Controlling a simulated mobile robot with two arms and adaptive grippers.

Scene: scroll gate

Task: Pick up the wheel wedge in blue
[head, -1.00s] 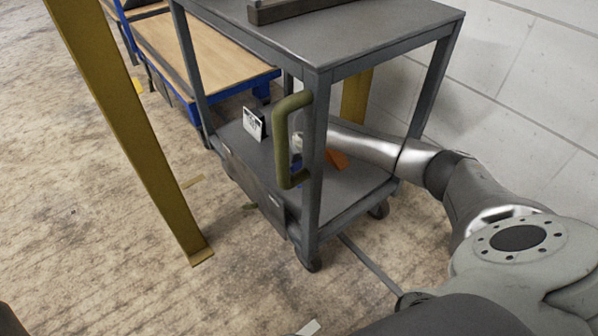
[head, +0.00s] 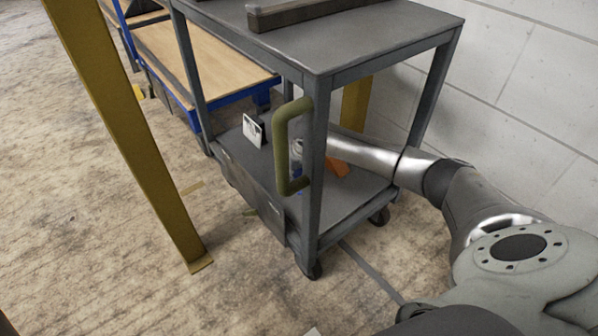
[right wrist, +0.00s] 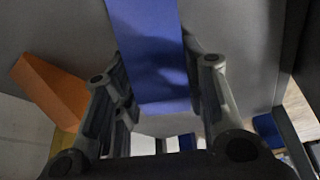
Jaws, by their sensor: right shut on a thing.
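The blue wheel wedge (right wrist: 150,55) fills the upper middle of the right wrist view, between the fingers of my right gripper (right wrist: 160,85). The gripper is shut on it. In the head view my right arm reaches in over the lower shelf of the grey cart, and the right gripper (head: 297,150) is mostly hidden behind the cart's front post and green handle. Only a trace of blue shows there. An orange wedge (right wrist: 52,90) lies to the left in the right wrist view; it also shows on the lower shelf in the head view (head: 337,167). My left gripper is not in view.
The grey cart (head: 330,205) has posts, an upper shelf (head: 350,40) close above my arm and a green handle (head: 281,150). A white card (head: 253,131) stands on its lower shelf. A yellow post (head: 130,140) stands left; a wall is right. Floor between is mostly clear.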

